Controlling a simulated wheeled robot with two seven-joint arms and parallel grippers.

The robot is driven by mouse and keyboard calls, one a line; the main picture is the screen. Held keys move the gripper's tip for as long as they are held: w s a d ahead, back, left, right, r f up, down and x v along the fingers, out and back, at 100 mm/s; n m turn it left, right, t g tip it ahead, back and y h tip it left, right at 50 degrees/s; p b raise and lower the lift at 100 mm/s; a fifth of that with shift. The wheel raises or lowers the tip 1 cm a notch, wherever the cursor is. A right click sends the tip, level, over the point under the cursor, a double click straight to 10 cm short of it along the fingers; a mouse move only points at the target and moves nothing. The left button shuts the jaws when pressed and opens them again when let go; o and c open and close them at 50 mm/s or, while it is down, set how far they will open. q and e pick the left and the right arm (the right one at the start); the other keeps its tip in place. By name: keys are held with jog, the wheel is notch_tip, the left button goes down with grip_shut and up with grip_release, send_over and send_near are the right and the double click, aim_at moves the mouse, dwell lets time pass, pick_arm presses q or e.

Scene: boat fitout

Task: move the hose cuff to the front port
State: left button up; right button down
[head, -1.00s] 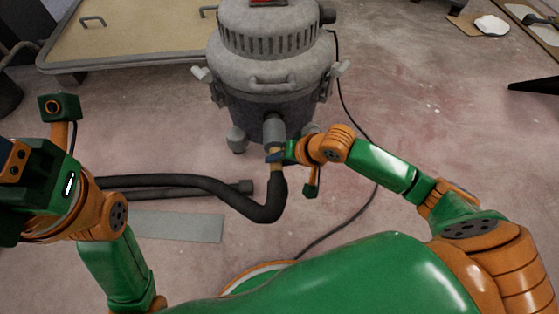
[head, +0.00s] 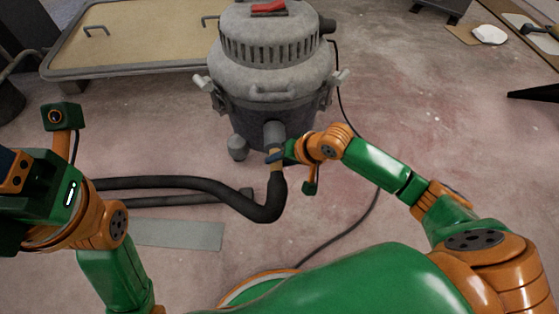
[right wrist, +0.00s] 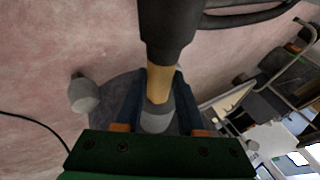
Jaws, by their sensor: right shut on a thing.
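The hose cuff (head: 276,162) is a tan sleeve on the end of a thick black hose (head: 262,211). My right gripper (head: 274,156) is shut around the cuff, its blue fingers on either side of it. The front port (head: 273,134) is a grey stub low on the front of the grey shop vacuum (head: 268,60). The cuff is in line with the port and very close to it; I cannot tell whether they touch. In the right wrist view the cuff (right wrist: 159,84) lies between the fingers, with grey just beyond it. My left gripper is cut off at the left edge.
Dark hose lengths lie on the floor to the left, beside a flat grey plate (head: 178,235). A thin black cable (head: 350,218) curves right of the vacuum. A framed tan panel (head: 130,38) stands at the back left. The floor at right is mostly clear.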

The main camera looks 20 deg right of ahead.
jog(key=shift+w+d+r, duration=0.15)
jog(key=shift+w+r, duration=0.05)
jog(key=shift+w, duration=0.25)
jog(key=c, duration=0.7)
grip_release()
jog(key=shift+o, duration=1.3)
jog(key=shift+f, duration=0.15)
